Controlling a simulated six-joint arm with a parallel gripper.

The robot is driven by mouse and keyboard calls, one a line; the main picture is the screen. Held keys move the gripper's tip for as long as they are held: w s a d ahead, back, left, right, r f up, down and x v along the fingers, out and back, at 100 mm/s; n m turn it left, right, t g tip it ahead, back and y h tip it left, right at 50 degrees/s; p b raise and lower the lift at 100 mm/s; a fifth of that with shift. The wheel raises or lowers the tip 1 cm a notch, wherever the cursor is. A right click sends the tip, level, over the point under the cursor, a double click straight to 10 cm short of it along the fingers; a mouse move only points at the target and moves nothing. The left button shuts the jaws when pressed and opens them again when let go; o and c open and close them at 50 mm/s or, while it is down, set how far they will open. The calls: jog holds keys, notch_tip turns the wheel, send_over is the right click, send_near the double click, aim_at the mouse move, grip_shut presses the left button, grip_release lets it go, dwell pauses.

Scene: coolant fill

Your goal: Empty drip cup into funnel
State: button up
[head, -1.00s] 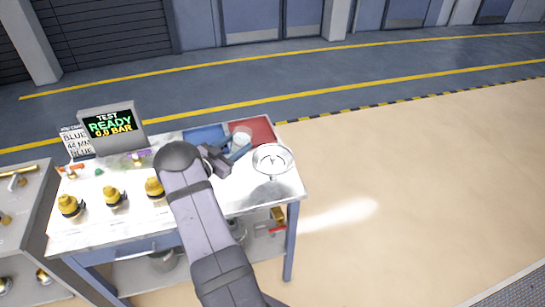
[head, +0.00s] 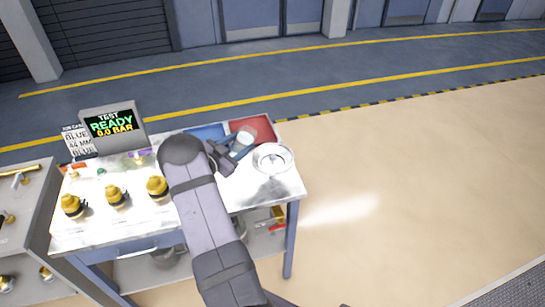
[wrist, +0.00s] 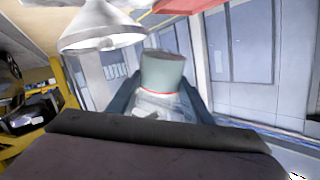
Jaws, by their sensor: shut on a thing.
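The drip cup (head: 244,138) is a small pale, translucent cup. In the wrist view the cup (wrist: 163,72) stands out between the two blue-grey fingers and shows a thin red line. My gripper (head: 238,151) is shut on it, above the worktable and in front of the red bin. The cup looks tilted; its contents cannot be made out. The funnel (head: 272,157) is a round silver-white bowl just right of the cup in the head view, with a gap between them. In the wrist view the funnel (wrist: 102,30) shows at the upper left.
The red bin (head: 262,125) and blue bin (head: 203,131) stand at the table's back edge. Several yellow-and-black fittings (head: 116,195) stand on the left half. A display (head: 112,122) reads READY, 0.0 BAR. Open floor lies right of the table.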

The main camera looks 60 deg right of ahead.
aim_at(248, 143)
jog(key=shift+s+d+f+m+y+p, duration=0.15)
jog(key=shift+s+m+y+p, duration=0.2)
jog(key=shift+s+m, duration=0.15)
jog(key=shift+s+d+r+m+t+y+p, duration=0.35)
jog(key=shift+s+m+t+p, duration=0.25)
jog(key=shift+p, duration=0.3)
dwell(0.5)
jog(key=shift+s+f+m+y, duration=0.2)
jog(key=shift+m+y, duration=0.1)
jog(key=shift+m, duration=0.2)
dwell(0.7)
jog(key=shift+f+m+t+y, duration=0.35)
jog(key=shift+m+t, duration=0.25)
jog(key=shift+t, duration=0.1)
dwell(0.7)
jog(key=shift+s+d+r+m+t+y, duration=0.1)
jog(key=shift+s+r+m+t+y, duration=0.15)
jog(key=shift+r+m+t, duration=0.2)
dwell(0.9)
jog(key=shift+s+d+f+m+t+y+b, duration=0.1)
jog(key=shift+f+m+t+y+b, duration=0.35)
jog(key=shift+b, duration=0.65)
jog(key=shift+s+d+f+m+b, duration=0.2)
jog(key=shift+s+m+b, duration=0.25)
jog(key=shift+b, duration=0.9)
